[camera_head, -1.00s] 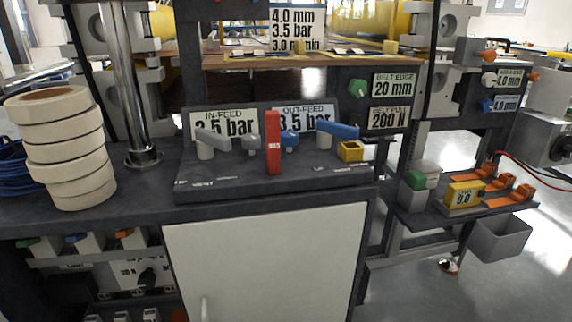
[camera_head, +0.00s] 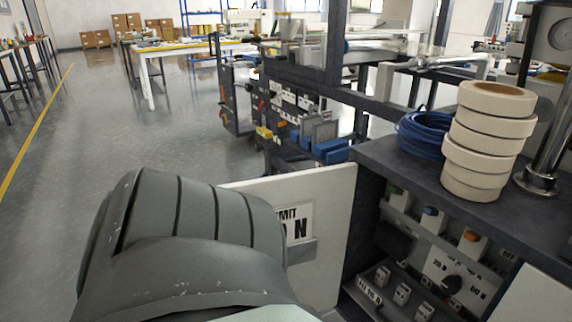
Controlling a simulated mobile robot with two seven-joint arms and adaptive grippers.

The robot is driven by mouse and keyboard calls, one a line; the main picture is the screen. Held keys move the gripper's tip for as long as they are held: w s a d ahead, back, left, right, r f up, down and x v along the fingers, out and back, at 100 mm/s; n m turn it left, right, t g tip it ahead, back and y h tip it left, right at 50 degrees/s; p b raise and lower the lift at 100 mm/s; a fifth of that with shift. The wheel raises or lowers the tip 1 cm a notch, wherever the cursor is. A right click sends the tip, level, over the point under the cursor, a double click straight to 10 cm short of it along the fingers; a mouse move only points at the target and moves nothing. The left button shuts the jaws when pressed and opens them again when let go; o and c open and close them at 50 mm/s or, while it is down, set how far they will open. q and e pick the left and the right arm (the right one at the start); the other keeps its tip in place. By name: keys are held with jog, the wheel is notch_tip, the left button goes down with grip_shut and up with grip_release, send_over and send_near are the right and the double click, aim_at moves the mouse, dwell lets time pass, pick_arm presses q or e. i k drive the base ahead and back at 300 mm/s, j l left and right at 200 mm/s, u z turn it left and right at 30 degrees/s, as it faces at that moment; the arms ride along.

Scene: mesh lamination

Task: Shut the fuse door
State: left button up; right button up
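The fuse door (camera_head: 333,225) is a white panel that stands open, swung out to the left of the dark cabinet. It carries a label (camera_head: 298,222) whose visible part reads "MIT" and "N". A large grey link of my arm covers the door's lower left part and part of the label. The open compartment (camera_head: 400,225) to the right of the door shows switches, coloured buttons and a black knob (camera_head: 451,285). Neither of my grippers shows in the picture. Whether anything touches the door behind my arm is hidden.
A stack of cream rolls (camera_head: 490,135) and a coil of blue cable (camera_head: 424,135) sit on the bench top (camera_head: 385,160). A second white panel (camera_head: 530,297) is at the lower right. Machinery stands behind the door. Open grey floor (camera_head: 110,130) lies to the left.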

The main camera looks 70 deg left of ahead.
aim_at(313, 206)
jog(key=k+j+z, duration=0.1)
jog(key=k+j, duration=0.5)
jog(key=k, duration=0.2)
jog(key=k+j+z, duration=0.1)
jog(key=k+j, duration=0.2)
jog(key=j, duration=0.15)
jog(key=k+j, duration=0.45)
jog(key=j, duration=0.3)
jog(key=k+j+z, duration=0.15)
jog(key=j, duration=0.25)
jog(key=k+j, duration=0.1)
jog(key=j, duration=0.3)
jog(key=i+j+z, duration=0.1)
jog(key=j, duration=0.45)
jog(key=i+j+z, duration=0.1)
jog(key=j, duration=0.45)
